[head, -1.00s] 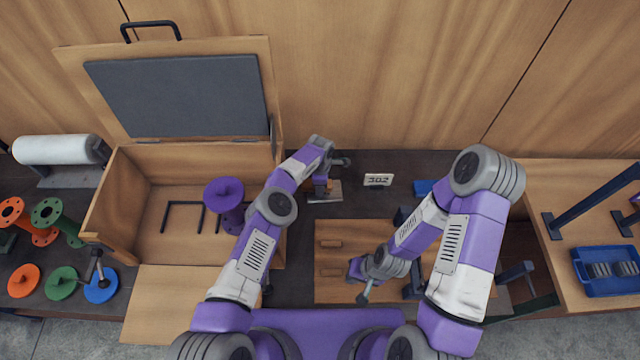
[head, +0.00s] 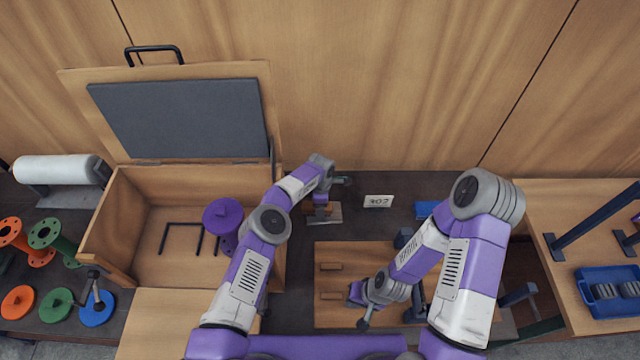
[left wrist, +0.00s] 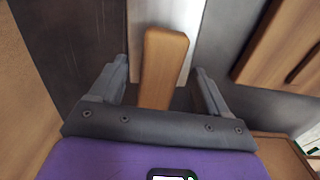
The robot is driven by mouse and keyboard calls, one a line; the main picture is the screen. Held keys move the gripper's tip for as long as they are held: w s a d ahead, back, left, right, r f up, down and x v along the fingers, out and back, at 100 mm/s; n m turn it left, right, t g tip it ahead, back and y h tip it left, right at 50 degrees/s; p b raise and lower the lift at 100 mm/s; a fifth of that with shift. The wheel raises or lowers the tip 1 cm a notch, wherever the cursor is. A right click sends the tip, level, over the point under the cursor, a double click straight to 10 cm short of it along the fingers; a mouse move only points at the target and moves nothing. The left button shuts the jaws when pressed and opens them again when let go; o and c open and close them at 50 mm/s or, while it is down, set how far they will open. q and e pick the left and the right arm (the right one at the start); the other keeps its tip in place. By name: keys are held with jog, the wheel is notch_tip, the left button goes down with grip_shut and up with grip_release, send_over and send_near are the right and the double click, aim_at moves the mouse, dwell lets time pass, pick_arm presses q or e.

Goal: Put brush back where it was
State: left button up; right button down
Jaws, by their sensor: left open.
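The brush shows as a wooden handle (left wrist: 163,65) standing between the open fingers of my left gripper (left wrist: 160,90) in the left wrist view. Clear gaps show on both sides of the handle, so the fingers do not grip it. A pale grey plate lies behind the handle (left wrist: 165,15). In the head view my left gripper (head: 319,196) is at the back of the bench, right of the wooden box, and partly covers the brush. The bristles cannot be made out. My right gripper (head: 364,320) hangs over the wooden board at the front; its jaws are too small to judge.
An open wooden box (head: 128,225) with a purple flanged piece (head: 223,215) stands left of my left arm. A number sign (head: 378,201) and a blue item (head: 427,209) are at the back. The wooden board (head: 335,258) lies in front. A blue tray (head: 612,307) is far right.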

pick_arm(q)
notch_tip(320, 180, up, 14)
jog(key=b, duration=0.1)
jog(key=shift+f+b, duration=0.2)
jog(key=shift+b, duration=0.2)
pick_arm(e)
notch_tip(320, 180, down, 2)
